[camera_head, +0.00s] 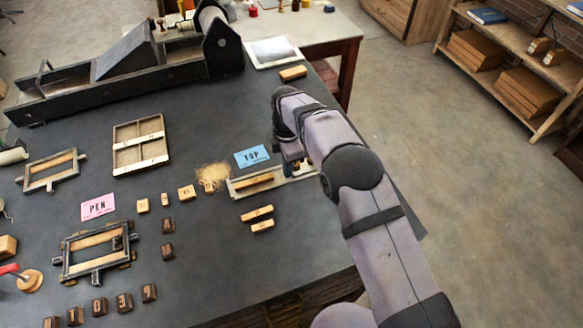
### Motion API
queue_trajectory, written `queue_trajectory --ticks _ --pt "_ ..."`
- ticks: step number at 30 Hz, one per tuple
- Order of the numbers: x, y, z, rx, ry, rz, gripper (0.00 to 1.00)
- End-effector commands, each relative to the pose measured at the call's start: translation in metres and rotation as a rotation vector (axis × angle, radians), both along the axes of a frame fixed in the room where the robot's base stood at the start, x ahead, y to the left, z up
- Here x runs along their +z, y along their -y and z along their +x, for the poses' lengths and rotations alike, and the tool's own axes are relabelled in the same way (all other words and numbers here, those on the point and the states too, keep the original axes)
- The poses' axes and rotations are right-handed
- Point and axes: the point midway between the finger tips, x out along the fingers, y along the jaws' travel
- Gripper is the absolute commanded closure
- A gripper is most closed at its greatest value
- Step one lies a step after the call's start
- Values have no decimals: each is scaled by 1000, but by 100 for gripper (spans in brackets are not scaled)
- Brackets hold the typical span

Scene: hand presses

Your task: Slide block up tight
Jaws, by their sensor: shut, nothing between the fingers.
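A shallow light tray (236,194) lies near the right side of the dark table, beside a blue lettered card (251,156). A long wooden block (253,181) lies inside its left part. My gripper (292,168) points down at the right part of the tray, to the right of that block. It is shut with nothing held. My arm hides part of the tray's right end, and I cannot tell whether the fingertips touch anything.
Two loose wooden blocks (258,214) lie in front of the tray. A black press (130,65) stands at the back. Frames (100,250) and small letter blocks lie left.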

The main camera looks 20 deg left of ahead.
Motion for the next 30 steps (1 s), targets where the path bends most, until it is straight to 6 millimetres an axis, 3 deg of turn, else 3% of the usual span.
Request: queue_trajectory --ticks 30 --pt "0 10 9 -2 1 -3 100"
